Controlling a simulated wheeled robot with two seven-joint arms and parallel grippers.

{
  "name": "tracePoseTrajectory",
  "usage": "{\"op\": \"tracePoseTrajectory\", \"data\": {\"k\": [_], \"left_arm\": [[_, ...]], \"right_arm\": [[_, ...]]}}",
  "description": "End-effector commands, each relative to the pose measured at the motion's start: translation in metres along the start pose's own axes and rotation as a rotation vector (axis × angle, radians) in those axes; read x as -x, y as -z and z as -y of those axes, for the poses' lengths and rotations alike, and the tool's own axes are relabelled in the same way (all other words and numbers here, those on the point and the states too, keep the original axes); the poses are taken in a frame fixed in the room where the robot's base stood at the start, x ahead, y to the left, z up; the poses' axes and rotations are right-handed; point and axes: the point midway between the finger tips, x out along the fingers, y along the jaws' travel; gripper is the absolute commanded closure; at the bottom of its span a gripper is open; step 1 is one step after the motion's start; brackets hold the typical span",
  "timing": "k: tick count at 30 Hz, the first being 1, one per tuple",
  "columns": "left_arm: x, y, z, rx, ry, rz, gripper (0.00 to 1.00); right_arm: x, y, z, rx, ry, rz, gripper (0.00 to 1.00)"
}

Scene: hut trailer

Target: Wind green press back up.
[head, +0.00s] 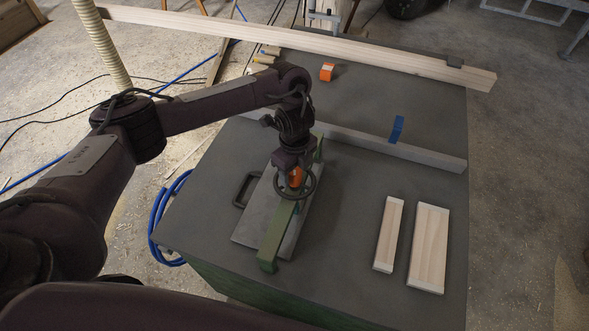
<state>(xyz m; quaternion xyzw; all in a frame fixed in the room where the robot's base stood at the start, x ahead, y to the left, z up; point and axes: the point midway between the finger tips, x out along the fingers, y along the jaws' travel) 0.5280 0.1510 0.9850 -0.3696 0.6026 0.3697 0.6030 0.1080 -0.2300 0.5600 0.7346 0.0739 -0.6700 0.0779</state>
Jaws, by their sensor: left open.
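The green press (273,245) stands on a grey plate (246,236) on the dark table top. A dark handwheel (309,185) sits above the press. My left gripper (296,181) points down over the press at the handwheel, with an orange part showing between or just behind its fingers. The gripper is open; whether the fingers touch the wheel I cannot tell. The gripper and wrist hide the upper middle of the press. My right gripper is out of view.
Two pale wood blocks (429,247) lie to the right of the press. A small orange item (327,72) lies farther back.

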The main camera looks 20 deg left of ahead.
Motion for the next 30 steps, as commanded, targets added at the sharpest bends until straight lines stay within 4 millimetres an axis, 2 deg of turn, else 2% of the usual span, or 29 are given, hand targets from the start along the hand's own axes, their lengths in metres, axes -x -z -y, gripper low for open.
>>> {"op": "tracePoseTrajectory", "data": {"k": [9, 15, 26, 30], "left_arm": [[0.053, -0.002, 0.001, 0.0, 0.005, 0.005, 0.45], [0.072, -0.002, 0.001, 0.0, 0.003, 0.002, 0.45], [0.076, -0.002, 0.0, 0.003, 0.001, 0.001, 0.45], [0.071, -0.005, -0.005, 0.022, -0.001, -0.026, 0.45]], "right_arm": [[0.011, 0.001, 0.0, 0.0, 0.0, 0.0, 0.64], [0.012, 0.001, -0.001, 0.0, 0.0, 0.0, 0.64], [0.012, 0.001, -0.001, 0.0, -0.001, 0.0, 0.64], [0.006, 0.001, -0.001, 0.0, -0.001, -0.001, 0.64]]}}
